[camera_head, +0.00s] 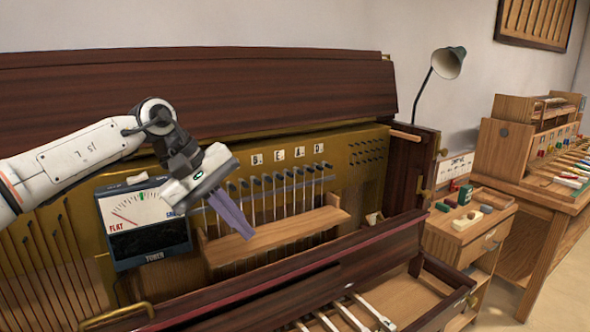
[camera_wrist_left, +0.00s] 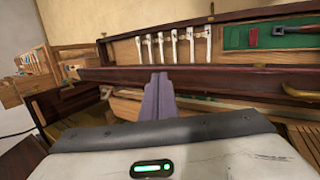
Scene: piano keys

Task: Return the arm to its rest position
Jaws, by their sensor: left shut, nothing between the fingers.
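My left arm (camera_head: 70,163) comes in from the left in the head view. My left gripper (camera_head: 246,232) hangs in front of the open piano, with its purple fingers together and nothing between them. The fingers point down and to the right, over the wooden ledge (camera_head: 290,232) in the picture; I cannot tell if they touch it. In the left wrist view the closed fingers (camera_wrist_left: 158,98) show in the middle, in front of a dark wooden rail (camera_wrist_left: 230,75). My right gripper is not in view.
A tuner (camera_head: 145,225) with a FLAT dial stands just left of the gripper. A dark lid (camera_head: 200,85) rises behind. A lamp (camera_head: 447,63) and a small cabinet (camera_head: 470,235) stand at right. White keys (camera_head: 370,312) lie in front. The wrist view shows a green-lined compartment (camera_wrist_left: 265,37).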

